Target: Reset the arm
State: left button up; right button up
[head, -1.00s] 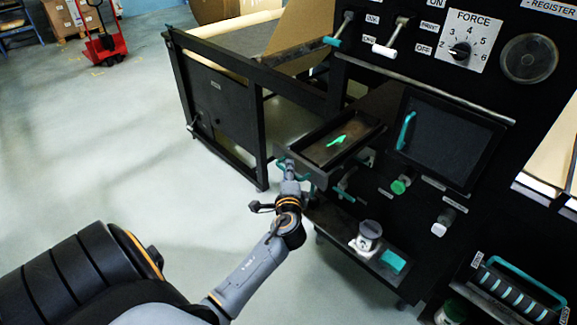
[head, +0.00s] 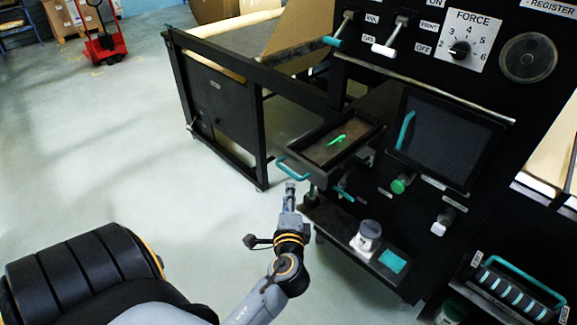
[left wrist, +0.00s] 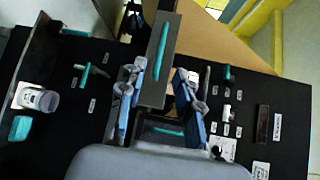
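My left gripper (head: 290,188) hangs in front of the black machine, apart from the teal handle (head: 293,172) of the pulled-out drawer (head: 312,160). In the left wrist view the fingers of my left gripper (left wrist: 160,75) are spread with nothing held. The drawer front with its teal handle (left wrist: 163,48) shows beyond and between them. A bright green piece (head: 337,140) lies inside the drawer. My right gripper is in neither view.
The machine has a dark door with a teal handle (head: 405,130), knobs and levers above. A teal-handled caddy (head: 515,290) stands at lower right. Floor to the left is clear.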

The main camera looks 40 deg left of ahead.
pick_arm(q)
jog(key=shift+s+d+r, duration=0.1)
jog(key=shift+s+d, duration=0.15)
jog(key=shift+s, duration=0.05)
dwell(0.4)
jog(key=s+d+f+n+g+h, duration=0.1)
jog(key=s+d+f+g+h, duration=0.15)
jog(key=f, duration=0.95)
jog(key=s+d+f+g+h+b, duration=0.1)
jog(key=s+d+f+h, duration=0.25)
jog(key=f, duration=0.85)
jog(key=s+d+f+n+g+h, duration=0.1)
jog(key=s+d+f+g+h, duration=0.2)
jog(key=f, duration=0.9)
jog(key=s+f+n+g, duration=0.1)
jog(key=s+f+n, duration=0.1)
jog(key=s+f, duration=0.4)
jog(key=s+d+f+n+g+h+b, duration=0.1)
jog(key=s+f, duration=0.4)
jog(key=s, duration=0.8)
jog(key=s+d+f+n+g, duration=0.1)
jog(key=s+f+n+g, duration=0.2)
jog(key=s+f, duration=0.3)
jog(key=s+n, duration=0.1)
jog(key=s, duration=0.2)
jog(key=shift+s+d+f+h, duration=0.2)
jog(key=shift+d+f+h, duration=0.05)
jog(key=shift+f+h, duration=0.15)
